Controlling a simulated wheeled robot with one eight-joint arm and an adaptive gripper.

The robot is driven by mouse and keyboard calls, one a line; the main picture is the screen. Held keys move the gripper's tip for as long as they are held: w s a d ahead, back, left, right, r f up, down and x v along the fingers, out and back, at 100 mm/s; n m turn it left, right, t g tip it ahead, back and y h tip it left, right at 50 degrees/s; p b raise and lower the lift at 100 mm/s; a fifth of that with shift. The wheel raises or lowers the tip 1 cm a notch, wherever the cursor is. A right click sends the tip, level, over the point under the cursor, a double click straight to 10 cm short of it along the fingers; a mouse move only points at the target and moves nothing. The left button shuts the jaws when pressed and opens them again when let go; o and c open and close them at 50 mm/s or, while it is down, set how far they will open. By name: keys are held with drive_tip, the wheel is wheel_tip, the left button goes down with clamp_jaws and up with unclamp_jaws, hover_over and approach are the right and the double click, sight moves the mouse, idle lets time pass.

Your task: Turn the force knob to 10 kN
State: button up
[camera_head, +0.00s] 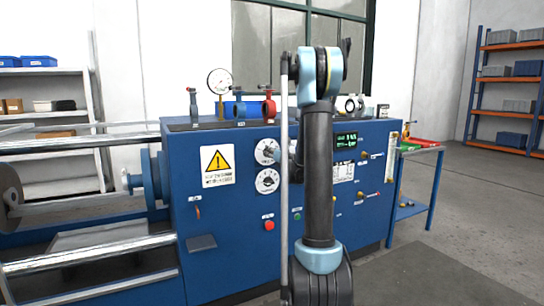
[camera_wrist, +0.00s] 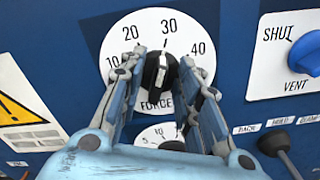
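The force knob (camera_wrist: 160,72) is black with a white pointer line, on a white round dial (camera_wrist: 121,38) marked 10, 20, 30, 40 and "FORCE". The pointer points up, close to 30. My gripper (camera_wrist: 163,58) has one finger on each side of the knob, spread about a knob's width or slightly more. Whether the pads touch it is hard to see; a small gap seems to show on the right. In the head view the dial (camera_head: 264,151) is the upper one on the blue panel, partly covered by my arm; my gripper is mostly hidden there.
Below the force dial is a second dial (camera_wrist: 153,134). A blue SHUT/VENT knob (camera_wrist: 306,53) is to the right, and a dark lever (camera_wrist: 274,146) is at lower right. A warning sign (camera_head: 217,165) and a red button (camera_head: 269,225) are on the panel.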

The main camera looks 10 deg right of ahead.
clamp_jaws()
drive_tip(key=shift+n, duration=0.4)
drive_tip(key=n, duration=1.1)
drive_tip(key=a+n, duration=0.1)
drive_tip(key=n, duration=0.5)
drive_tip(key=shift+s+a+f, duration=0.1)
drive_tip(key=shift+s+f, duration=0.15)
drive_tip(key=shift+s, duration=0.05)
drive_tip(key=shift+n, duration=0.3)
